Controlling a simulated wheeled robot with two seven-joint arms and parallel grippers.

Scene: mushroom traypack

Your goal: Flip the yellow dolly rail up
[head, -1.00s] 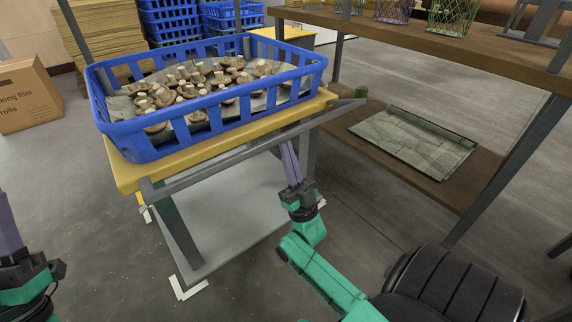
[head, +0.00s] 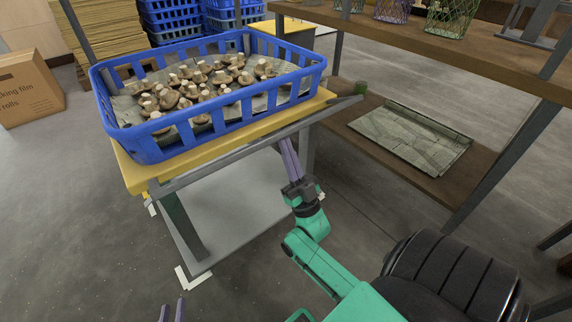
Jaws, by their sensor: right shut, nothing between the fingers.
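The dolly has a yellow top (head: 129,174) and grey legs. A long grey rail (head: 240,150) runs along its front edge, sloping up to the right with its end sticking out past the right corner. This rail looks grey, not yellow. My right gripper (head: 286,141) is shut and empty, with its purple fingers pointing up and their tips at the underside of the rail; I cannot tell whether they touch it. My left gripper (head: 172,306) is at the bottom edge, with only its two purple fingers showing, apart and empty.
A blue crate (head: 144,150) full of mushrooms stands on the dolly top. A brown shelf rack (head: 470,200) with a folded grey-green sheet (head: 412,138) is at the right. A cardboard box (head: 28,88) stands at the left.

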